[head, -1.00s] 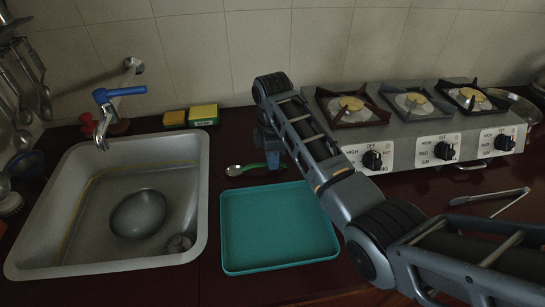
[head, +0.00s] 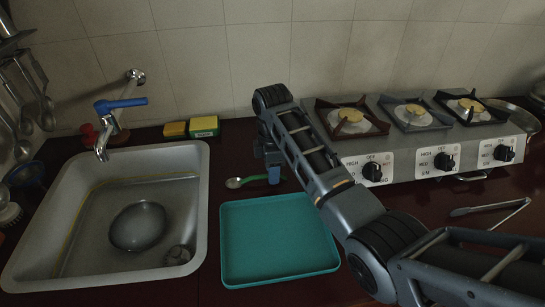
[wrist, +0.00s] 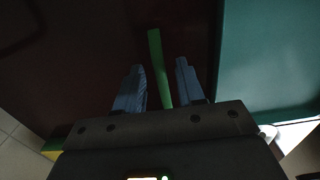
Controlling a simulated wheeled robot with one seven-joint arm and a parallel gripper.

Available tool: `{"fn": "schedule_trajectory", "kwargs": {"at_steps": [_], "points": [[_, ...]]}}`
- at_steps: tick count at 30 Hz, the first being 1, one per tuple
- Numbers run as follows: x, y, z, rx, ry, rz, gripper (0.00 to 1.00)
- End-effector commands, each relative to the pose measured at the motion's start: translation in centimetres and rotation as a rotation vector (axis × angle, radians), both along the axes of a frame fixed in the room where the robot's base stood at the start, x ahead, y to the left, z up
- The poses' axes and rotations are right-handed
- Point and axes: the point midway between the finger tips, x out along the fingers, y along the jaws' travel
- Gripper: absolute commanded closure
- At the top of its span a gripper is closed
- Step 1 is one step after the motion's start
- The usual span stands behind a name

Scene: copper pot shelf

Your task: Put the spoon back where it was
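The spoon (head: 234,183) lies on the dark counter between the sink and the teal tray, just behind the tray's back edge. It has a silver bowl at the left and a green handle. My gripper (head: 273,172) points down at the handle. In the wrist view the green handle (wrist: 158,62) runs between the two blue fingers of my gripper (wrist: 159,66), with narrow gaps on both sides, so the fingers look open around it. The bowl is out of the wrist view.
The teal tray (head: 280,275) is empty and close in front of my gripper. The sink (head: 200,215) is at the left, with sponges (head: 204,126) behind. The stove (head: 400,165) and tongs (head: 490,209) are at the right. My arm crosses the middle.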

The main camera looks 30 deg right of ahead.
Motion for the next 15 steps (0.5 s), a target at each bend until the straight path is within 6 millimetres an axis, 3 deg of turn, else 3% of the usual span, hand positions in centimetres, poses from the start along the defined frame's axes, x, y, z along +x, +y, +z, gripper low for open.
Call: {"fn": "schedule_trajectory", "kwargs": {"at_steps": [11, 15], "points": [[0.1, 0.0, 7.1, 0.000, -0.006, 0.001, 0.61], [0.2, -0.2, 8.5, -0.002, -0.006, -0.002, 0.61]]}}
